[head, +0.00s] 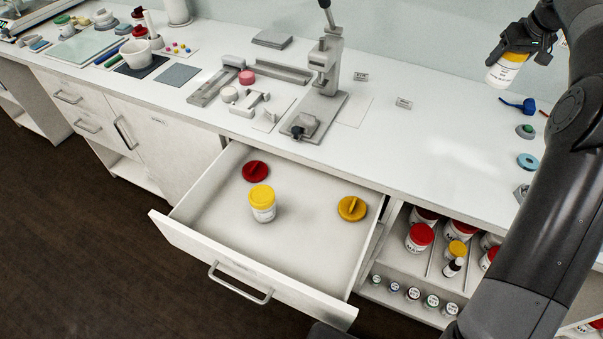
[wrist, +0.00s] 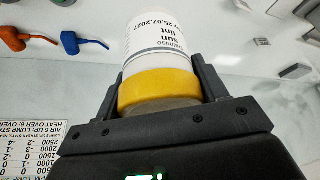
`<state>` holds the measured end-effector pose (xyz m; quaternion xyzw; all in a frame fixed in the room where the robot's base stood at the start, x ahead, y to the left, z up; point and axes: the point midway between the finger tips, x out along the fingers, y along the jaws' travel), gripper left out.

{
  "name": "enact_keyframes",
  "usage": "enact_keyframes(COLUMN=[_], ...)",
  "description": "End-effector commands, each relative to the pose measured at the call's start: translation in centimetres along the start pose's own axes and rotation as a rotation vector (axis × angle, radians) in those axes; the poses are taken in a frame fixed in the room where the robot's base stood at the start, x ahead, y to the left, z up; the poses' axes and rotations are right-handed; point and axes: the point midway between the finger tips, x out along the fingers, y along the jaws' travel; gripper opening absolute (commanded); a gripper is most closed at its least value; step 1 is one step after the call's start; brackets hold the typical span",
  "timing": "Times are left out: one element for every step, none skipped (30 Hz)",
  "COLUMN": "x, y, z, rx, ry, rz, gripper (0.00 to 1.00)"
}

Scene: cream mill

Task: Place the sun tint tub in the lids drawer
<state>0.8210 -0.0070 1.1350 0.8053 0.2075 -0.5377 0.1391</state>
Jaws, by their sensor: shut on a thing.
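The sun tint tub (head: 502,73) is white with a yellow lid, and its label reads "sun tint" in the wrist view (wrist: 155,45). My gripper (head: 525,47) is shut on it around the yellow lid and holds it, tilted, above the right part of the counter. The gripper's fingers (wrist: 160,92) show on both sides of the lid in the wrist view. The open drawer (head: 215,205) is pulled out below the counter, left of my arm. In it are a red lid (head: 255,171), a yellow lid (head: 351,208) and another white tub with a yellow top (head: 262,205).
A press (head: 322,85) stands on the counter behind the drawer. An open shelf (head: 395,285) with several red-topped and yellow-topped tubs lies right of the drawer. A blue scoop (head: 520,105) and a blue ring (head: 527,161) lie on the right counter. The drawer's middle has bare floor.

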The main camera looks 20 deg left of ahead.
Motion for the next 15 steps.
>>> enact_keyframes(x=[-0.4,-0.6,-0.8,-1.1,-1.2,-1.6,-1.8,-2.1,-2.5,-2.8,-3.2,-3.6,-4.0,-4.5,-5.0], y=[-1.2,-1.8,-2.5,-3.2,-3.9,-4.9,-5.6,-6.6,-7.9,-8.9,-10.1,-11.8,-13.1,-14.6,-16.6], z=[-0.1,-0.1,0.0,-0.1,0.0,0.0,0.0,0.1,0.1,0.2,0.3,0.5,0.7,0.9,1.3], rx=[-0.028,-0.045,-0.067,-0.087,-0.106,-0.136,-0.157,-0.184,-0.219,-0.248,-0.281,-0.328,-0.364,-0.403,-0.458], ry=[0.001,0.001,0.001,0.001,0.001,0.002,0.001,0.002,0.002,0.002,0.002,0.002,0.002,0.002,0.001], rz=[-0.014,-0.020,-0.029,-0.037,-0.046,-0.057,-0.066,-0.077,-0.092,-0.104,-0.117,-0.137,-0.151,-0.167,-0.190], gripper=[0.36,0.36,0.36,0.36,0.36,0.36,0.36,0.36,0.36,0.36,0.36,0.36,0.36,0.36,0.36])
